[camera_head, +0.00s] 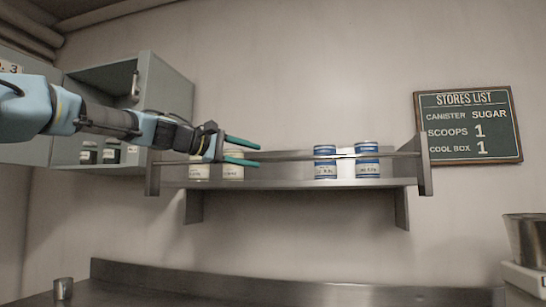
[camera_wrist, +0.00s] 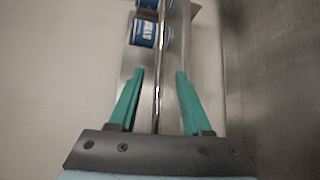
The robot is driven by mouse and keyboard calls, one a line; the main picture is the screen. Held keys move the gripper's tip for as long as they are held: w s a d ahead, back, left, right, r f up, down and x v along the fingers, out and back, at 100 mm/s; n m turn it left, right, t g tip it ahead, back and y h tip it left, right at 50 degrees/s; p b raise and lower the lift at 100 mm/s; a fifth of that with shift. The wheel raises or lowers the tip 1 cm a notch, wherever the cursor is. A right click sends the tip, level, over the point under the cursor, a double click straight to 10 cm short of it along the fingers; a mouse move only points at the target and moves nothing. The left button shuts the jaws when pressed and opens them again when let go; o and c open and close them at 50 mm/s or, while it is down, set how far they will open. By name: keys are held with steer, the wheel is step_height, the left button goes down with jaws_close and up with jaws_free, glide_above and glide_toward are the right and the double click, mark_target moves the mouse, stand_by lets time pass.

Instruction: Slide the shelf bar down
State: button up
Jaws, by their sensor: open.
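The shelf bar (camera_head: 290,157) is a thin metal rod running level across the front of the wall shelf (camera_head: 280,184), between its two end plates. It sits above the shelf board, in front of the canisters. My gripper (camera_head: 260,154) reaches in from the left at the bar's left half. Its green fingers are open, one above the bar and one below. In the wrist view, the bar (camera_wrist: 157,100) runs between the two spread fingers of my gripper (camera_wrist: 159,73), with a gap on both sides.
Two blue-and-white canisters (camera_head: 325,162) (camera_head: 367,160) stand right of my gripper; two paler ones (camera_head: 199,172) (camera_head: 233,172) stand behind it. An open grey cabinet (camera_head: 172,95) is at left, a stores board (camera_head: 468,125) at right. A counter with a small cup (camera_head: 63,289) lies below.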

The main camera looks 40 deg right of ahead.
mark_target(268, 158)
steer(key=p+x, duration=0.2)
steer(key=x, duration=0.3)
steer(key=shift+s+d+r, duration=0.1)
steer(key=shift+d, duration=0.25)
steer(key=shift+s+d+f, duration=0.1)
steer(key=shift+d+f, duration=0.1)
steer(key=shift+d, duration=0.3)
jaws_close()
stand_by(0.7)
